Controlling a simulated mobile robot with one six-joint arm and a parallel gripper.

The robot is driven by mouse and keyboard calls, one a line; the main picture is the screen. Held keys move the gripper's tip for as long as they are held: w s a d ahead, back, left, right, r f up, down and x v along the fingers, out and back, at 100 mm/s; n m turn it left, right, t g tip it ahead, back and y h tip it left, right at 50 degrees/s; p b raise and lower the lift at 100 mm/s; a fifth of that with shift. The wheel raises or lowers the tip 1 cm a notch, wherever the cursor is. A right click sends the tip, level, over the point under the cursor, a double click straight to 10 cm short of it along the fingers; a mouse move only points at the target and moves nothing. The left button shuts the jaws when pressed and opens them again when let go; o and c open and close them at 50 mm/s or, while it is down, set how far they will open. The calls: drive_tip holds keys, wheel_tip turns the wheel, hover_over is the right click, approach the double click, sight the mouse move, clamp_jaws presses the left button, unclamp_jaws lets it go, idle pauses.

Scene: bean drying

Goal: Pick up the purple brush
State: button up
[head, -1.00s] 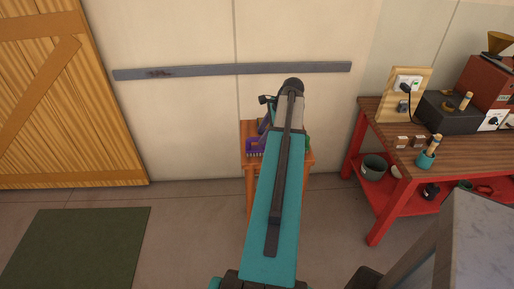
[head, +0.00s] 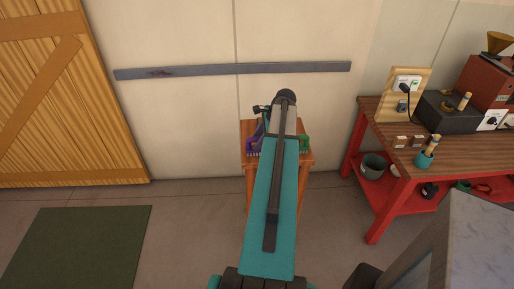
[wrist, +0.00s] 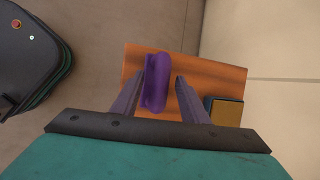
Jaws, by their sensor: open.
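The purple brush (head: 252,147) lies on a small orange wooden table (head: 249,128) against the wall, left of my arm in the head view. In the wrist view the purple brush (wrist: 155,84) is between the two fingers of my open gripper (wrist: 164,74), closer to the left finger. I cannot tell whether that finger touches it. The brush's underside is hidden from the wrist camera. In the head view my arm hides the middle of the table and most of the gripper.
A green brush (head: 304,145) sits at the table's right side. A blue and yellow block (wrist: 225,110) shows near the table edge in the wrist view. A red workbench (head: 375,222) with tools stands at the right. A green mat (head: 75,248) lies on open floor at the left.

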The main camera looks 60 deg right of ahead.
clamp_jaws()
drive_tip(key=shift+r, duration=0.15)
idle(0.4)
drive_tip(key=shift+r+b, duration=0.55)
drive_tip(key=shift+r, duration=0.6)
drive_tip(key=s+r+b, duration=0.2)
drive_tip(key=s+b, duration=0.1)
drive_tip(key=s, duration=1.3)
drive_tip(key=shift+d+r+b, duration=0.25)
drive_tip(key=shift+d+b, duration=0.1)
drive_tip(key=shift+d, duration=0.1)
